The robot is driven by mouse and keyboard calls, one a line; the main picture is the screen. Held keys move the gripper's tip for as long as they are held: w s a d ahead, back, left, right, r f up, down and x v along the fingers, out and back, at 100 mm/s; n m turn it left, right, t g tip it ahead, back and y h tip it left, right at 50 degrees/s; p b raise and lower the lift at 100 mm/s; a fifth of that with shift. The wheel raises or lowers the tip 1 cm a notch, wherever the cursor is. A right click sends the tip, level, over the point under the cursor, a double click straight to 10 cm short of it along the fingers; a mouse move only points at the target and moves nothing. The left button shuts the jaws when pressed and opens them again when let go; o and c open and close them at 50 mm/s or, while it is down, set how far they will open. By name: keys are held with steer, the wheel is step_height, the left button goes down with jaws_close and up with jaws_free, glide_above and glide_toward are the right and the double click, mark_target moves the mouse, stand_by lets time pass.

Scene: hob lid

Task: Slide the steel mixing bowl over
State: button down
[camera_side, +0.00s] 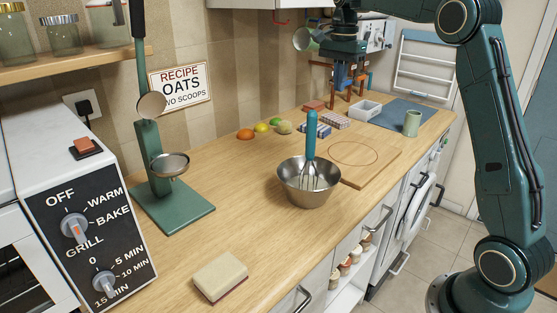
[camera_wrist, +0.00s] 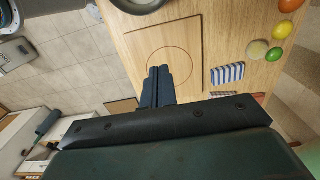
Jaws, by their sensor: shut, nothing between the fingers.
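The steel mixing bowl (camera_side: 308,196) stands upright on the wooden counter, at the left end of a wooden board (camera_side: 381,163) marked with a thin circle. A whisk (camera_side: 311,135) with a teal handle leans inside the bowl. My gripper (camera_side: 342,88) is shut and empty, raised above the counter beyond the bowl. In the wrist view my gripper's closed fingers (camera_wrist: 158,76) overlap the near part of the circle on the board (camera_wrist: 130,42). Only an edge of the bowl (camera_wrist: 138,4) shows there, at the top.
Fruit (camera_side: 262,127), a striped box (camera_side: 317,130) and a white tray (camera_side: 366,110) stand along the back. A green cup (camera_side: 412,123) stands at the far right. The board's circle is clear.

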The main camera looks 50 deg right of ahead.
step_height(320, 180, down, 10)
stand_by(0.6)
steer(key=shift+f, duration=0.2)
step_height(320, 180, down, 10)
steer(key=shift+f, duration=0.1)
steer(key=shift+a+r, duration=0.2)
steer(key=shift+a, duration=1.8)
